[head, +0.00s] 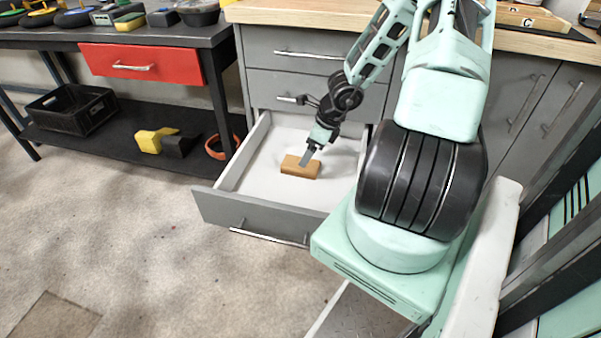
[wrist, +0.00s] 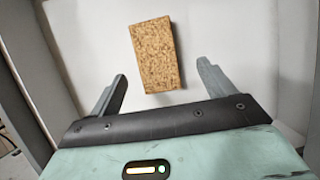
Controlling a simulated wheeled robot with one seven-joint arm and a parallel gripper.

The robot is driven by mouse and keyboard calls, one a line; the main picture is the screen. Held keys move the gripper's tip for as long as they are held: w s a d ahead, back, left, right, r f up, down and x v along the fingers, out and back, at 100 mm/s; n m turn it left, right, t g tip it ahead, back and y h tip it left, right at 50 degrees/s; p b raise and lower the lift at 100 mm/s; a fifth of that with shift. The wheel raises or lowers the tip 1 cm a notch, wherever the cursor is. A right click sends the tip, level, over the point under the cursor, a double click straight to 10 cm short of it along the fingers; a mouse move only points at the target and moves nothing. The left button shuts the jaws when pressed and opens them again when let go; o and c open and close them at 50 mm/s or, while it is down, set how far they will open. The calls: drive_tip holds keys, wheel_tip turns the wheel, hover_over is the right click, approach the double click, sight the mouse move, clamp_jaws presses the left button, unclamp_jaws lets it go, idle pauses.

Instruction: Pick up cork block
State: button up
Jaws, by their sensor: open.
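The cork block (head: 300,167) is a small brown rectangular block lying on the white floor of an open grey drawer (head: 256,222). In the wrist view the cork block (wrist: 157,54) shows its speckled face and lies slightly tilted, beyond the fingertips and between their lines. My gripper (head: 308,158) reaches down into the drawer just above the block. In the wrist view my gripper (wrist: 161,77) is open, with a finger on each side and nothing between them. I cannot tell the exact height gap to the block.
The drawer walls surround the block, with bare drawer floor around it. A wooden worktop (head: 290,12) is above the cabinet. To the left, a black workbench has a red drawer (head: 132,64), and its lower shelf holds a black crate (head: 72,109) and a yellow object (head: 152,140).

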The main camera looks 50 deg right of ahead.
drive_tip(key=shift+a+b+x, duration=0.15)
drive_tip(key=shift+b+x, duration=1)
drive_tip(key=shift+x, duration=0.2)
drive_tip(key=shift+a+b+x, duration=0.15)
drive_tip(key=shift+b+x, duration=0.95)
drive_tip(key=shift+x, duration=0.2)
drive_tip(key=shift+r, duration=0.1)
drive_tip(key=c, duration=1.1)
